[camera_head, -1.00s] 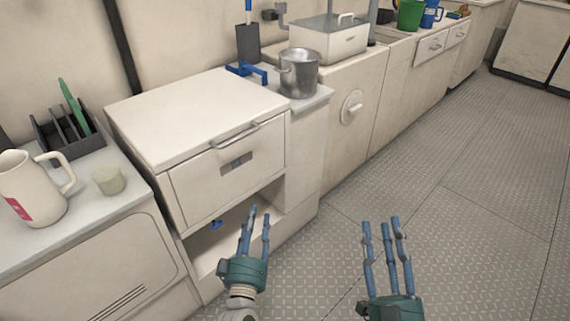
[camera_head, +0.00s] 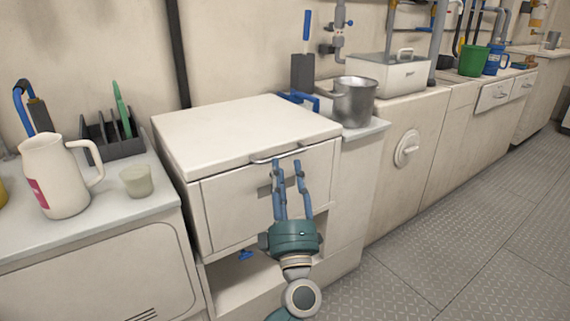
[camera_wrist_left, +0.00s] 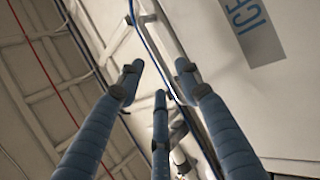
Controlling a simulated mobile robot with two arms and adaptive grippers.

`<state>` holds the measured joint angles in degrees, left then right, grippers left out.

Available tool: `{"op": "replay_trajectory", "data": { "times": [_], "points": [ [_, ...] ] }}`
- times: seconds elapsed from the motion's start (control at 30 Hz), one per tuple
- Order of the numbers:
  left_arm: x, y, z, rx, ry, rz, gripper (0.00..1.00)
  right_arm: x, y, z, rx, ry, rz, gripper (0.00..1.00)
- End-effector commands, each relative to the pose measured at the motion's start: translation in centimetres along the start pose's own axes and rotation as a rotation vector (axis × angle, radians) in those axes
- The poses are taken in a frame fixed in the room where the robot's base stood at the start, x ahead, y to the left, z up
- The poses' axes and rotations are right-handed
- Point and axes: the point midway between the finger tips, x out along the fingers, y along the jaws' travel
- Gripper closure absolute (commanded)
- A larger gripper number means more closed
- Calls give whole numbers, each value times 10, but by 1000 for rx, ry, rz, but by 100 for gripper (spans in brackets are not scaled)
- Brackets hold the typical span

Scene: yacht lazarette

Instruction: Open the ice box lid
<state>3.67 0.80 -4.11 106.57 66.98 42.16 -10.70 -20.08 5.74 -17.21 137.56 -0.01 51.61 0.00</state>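The ice box (camera_head: 225,215) is a cream-white cabinet with a flat lid (camera_head: 240,130), which lies shut on top. A metal bar handle (camera_head: 277,155) runs along the lid's front edge. My left gripper (camera_head: 288,163) is in front of the box, its blue fingers pointing up with the tips just at or below the handle. The fingers are spread and hold nothing; contact with the handle cannot be told. In the left wrist view the three fingers (camera_wrist_left: 158,85) are apart, beside a grey label (camera_wrist_left: 258,30) reading ICE. My right gripper is not in view.
A metal pot (camera_head: 355,102) stands on the counter right of the box. Left of it are a white pitcher (camera_head: 55,178), a small cup (camera_head: 136,181) and a dark rack (camera_head: 110,138). The lid top is bare. Open floor (camera_head: 470,240) lies to the right.

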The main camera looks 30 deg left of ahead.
Motion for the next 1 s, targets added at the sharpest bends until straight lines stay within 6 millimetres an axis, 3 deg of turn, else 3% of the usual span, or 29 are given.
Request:
{"op": "replay_trajectory", "data": {
  "times": [0.23,0.57,0.6,0.77,1.0],
  "points": [
    [31,0,0,0,0,1,65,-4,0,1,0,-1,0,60],
    [35,0,0,2,-1,0,65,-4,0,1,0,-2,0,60],
    [35,0,0,2,-1,0,67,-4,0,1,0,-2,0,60],
    [35,0,0,1,-1,0,99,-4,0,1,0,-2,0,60],
    [35,0,0,2,0,-1,100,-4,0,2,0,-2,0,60]
  ]
}}
